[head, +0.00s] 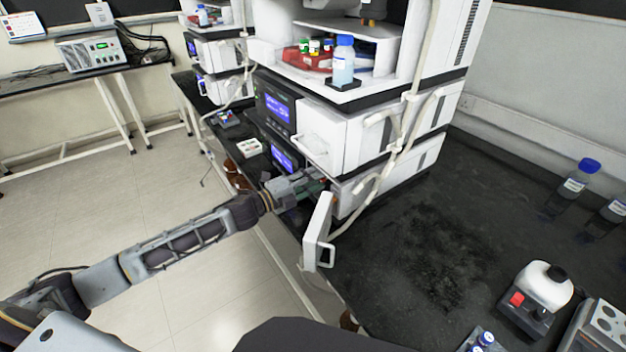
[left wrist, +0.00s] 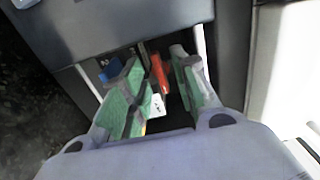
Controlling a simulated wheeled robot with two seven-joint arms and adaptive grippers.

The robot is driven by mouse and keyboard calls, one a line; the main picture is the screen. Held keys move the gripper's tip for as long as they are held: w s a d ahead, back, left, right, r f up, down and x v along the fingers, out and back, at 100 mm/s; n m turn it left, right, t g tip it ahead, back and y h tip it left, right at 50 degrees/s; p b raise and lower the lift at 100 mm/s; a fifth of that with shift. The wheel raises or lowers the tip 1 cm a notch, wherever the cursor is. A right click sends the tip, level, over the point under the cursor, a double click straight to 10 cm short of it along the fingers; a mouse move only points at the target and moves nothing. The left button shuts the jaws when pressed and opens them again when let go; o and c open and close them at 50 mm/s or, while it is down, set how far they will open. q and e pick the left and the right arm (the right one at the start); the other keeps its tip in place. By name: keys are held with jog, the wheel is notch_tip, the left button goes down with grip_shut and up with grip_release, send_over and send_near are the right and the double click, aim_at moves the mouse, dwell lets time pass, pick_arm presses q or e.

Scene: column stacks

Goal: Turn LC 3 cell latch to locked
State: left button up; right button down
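The LC stack's lowest module (head: 390,180) has its white door (head: 320,232) swung open toward the bench's front edge. My left gripper (head: 316,187) reaches into the open front, partly hidden by the door's upper edge. In the left wrist view, the green fingers of the left gripper (left wrist: 162,95) are apart inside a dark recess. A red lever-like part (left wrist: 159,72), perhaps the cell latch, shows between them, with a small white tag (left wrist: 158,106) nearer. I cannot tell whether a finger touches either. The latch's position cannot be read. My right gripper is not in view.
A blue part (left wrist: 112,70) is in the recess, left of the red part. A white tube (head: 395,145) runs down the stack's side. A second stack (head: 215,55) stands behind. The black bench (head: 430,230) right of the stack is mostly clear; blue-capped bottles (head: 577,182) stand farther right.

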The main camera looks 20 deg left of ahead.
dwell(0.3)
pick_arm(q)
grip_shut()
dwell(0.3)
